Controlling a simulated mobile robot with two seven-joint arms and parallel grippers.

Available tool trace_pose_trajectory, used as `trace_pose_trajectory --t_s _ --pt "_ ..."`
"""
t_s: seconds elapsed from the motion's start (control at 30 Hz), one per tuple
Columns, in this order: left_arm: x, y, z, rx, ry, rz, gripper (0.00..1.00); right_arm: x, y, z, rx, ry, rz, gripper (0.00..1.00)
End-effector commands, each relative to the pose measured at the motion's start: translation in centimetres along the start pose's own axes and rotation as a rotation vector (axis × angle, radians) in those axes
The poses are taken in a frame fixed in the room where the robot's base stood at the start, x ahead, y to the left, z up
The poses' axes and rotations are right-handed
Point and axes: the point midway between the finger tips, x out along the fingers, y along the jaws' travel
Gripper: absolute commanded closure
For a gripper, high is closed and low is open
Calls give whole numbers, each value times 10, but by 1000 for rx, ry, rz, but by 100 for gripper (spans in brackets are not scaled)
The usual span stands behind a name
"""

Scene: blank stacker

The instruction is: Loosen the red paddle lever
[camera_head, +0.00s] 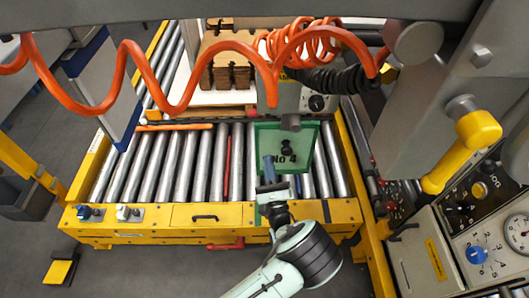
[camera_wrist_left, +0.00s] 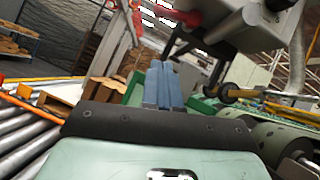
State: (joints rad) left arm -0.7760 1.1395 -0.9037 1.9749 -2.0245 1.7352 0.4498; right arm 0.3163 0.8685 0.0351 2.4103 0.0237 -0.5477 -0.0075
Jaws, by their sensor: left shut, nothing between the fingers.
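My left gripper (camera_head: 268,168) is shut and empty, with blue fingers pointing away from me over the front part of the green tray marked No 4. In the left wrist view its closed fingers (camera_wrist_left: 163,85) stand upright in the middle. A red, paddle-like part (camera_wrist_left: 182,16) shows at the top of the left wrist view, beside a grey machine housing, above and apart from the fingertips. It is blurred and partly cut off, so I cannot tell whether it is the red paddle lever. My right gripper is not in view.
The green tray (camera_head: 263,139) lies on the roller conveyor (camera_head: 180,165) with its yellow front rail (camera_head: 160,216). An orange coiled hose (camera_head: 150,60) hangs across the top. A grey machine with a yellow-handled lever (camera_head: 463,150) and a dial panel (camera_head: 500,262) stands at right.

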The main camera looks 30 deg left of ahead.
Motion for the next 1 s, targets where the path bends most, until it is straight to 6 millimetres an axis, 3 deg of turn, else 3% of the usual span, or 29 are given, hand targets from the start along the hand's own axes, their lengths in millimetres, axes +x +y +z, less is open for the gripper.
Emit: trace_pose_trajectory --t_s 0.4,0.63,1.0 --pt "87 2 1 1 -2 5 100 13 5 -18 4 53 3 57" --pt "106 2 23 2 1 6 100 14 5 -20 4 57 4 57" --pt "110 2 28 4 2 5 100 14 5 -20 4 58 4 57"
